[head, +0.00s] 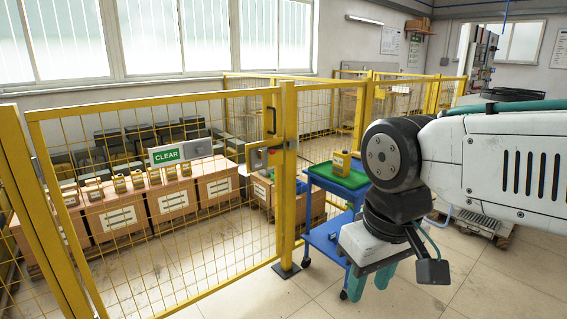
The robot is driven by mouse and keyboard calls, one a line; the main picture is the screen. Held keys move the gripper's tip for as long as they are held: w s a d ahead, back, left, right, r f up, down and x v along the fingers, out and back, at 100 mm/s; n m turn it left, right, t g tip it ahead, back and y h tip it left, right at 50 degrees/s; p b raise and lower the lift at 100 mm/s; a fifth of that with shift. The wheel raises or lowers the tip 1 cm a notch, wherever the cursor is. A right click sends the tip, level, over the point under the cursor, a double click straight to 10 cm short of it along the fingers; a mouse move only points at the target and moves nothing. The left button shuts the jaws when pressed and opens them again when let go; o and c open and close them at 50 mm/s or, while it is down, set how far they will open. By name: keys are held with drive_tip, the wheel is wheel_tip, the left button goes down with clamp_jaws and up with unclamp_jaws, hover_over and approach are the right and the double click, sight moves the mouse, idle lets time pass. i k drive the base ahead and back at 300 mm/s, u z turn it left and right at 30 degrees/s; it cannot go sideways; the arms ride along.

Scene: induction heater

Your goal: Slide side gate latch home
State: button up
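A yellow mesh side gate (150,208) stands across the left and middle of the head view and appears closed against a yellow post (288,175). Whether the bolt is in or out is too small to tell. My gripper (372,276) hangs at the right with green fingers pointing down, well right of and below the latch and apart from it. I cannot tell the gap between the fingers.
Cartons (172,201) stand behind the mesh. Floor in front of the gate is clear.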

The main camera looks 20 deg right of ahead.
sight(272, 151)
drive_tip(key=z, duration=0.8)
drive_tip(key=i, duration=1.8)
drive_tip(key=u, duration=0.7)
